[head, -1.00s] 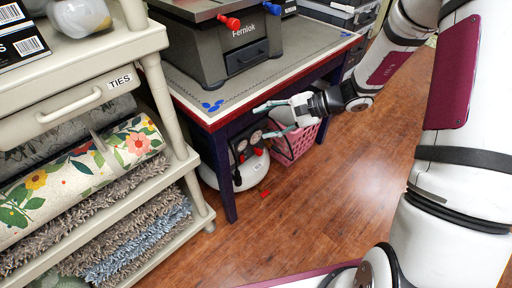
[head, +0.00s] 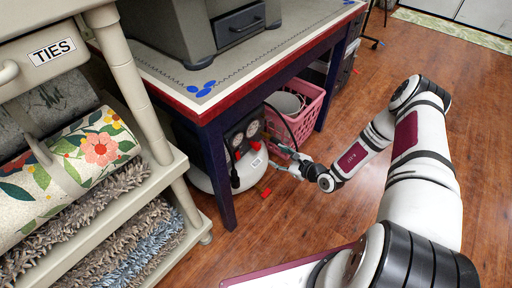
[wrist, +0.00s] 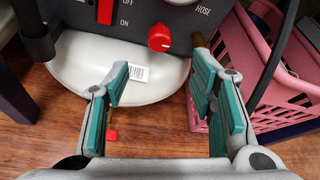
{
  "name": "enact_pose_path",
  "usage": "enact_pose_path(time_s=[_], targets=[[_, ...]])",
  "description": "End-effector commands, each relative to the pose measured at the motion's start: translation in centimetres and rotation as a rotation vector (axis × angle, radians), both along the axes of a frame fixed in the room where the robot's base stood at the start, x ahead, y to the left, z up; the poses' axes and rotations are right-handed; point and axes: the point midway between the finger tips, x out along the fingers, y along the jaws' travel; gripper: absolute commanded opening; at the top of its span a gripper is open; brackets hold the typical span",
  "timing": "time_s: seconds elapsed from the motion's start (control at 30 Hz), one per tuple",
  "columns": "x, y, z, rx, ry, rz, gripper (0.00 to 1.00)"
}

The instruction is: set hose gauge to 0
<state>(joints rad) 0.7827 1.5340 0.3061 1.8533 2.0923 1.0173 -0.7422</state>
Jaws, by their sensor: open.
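An air compressor stands under the worktable, with a white tank (head: 205,176) and a dark panel (head: 242,140) carrying gauges. In the wrist view the panel (wrist: 185,18) shows a red knob (wrist: 160,37) beside the word HOSE, and a red switch (wrist: 105,10) marked OFF and ON. The gauge dials are outside the wrist view, and their readings are too small to tell in the head view. My gripper (wrist: 160,64) is open and empty, pointing at the panel, with the knob between and beyond its fingers. My gripper (head: 277,160) is right of the panel in the head view.
A pink basket (head: 311,99) stands right of the compressor, close to my right finger in the wrist view. The table leg (head: 219,178) is at the left, and the tabletop (head: 250,68) is overhead. Red bits (head: 265,192) lie on the floor. Open wooden floor is at the right.

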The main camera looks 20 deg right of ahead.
Motion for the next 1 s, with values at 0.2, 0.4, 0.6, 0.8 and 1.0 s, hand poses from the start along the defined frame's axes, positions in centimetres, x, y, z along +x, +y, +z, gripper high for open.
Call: enact_pose_path(time_s=[0.2,0.4,0.6,0.8,1.0], targets=[[2.4,1.4,-1.2,0.000,-0.002,0.003,0.51],[5.7,3.2,-2.7,-0.001,-0.003,0.005,0.51],[8.6,4.8,-4.0,0.000,-0.002,0.005,0.51],[10.5,5.8,-4.7,-0.001,-0.001,0.005,0.51],[11.1,6.1,-4.8,-0.001,0.000,0.004,0.51]])
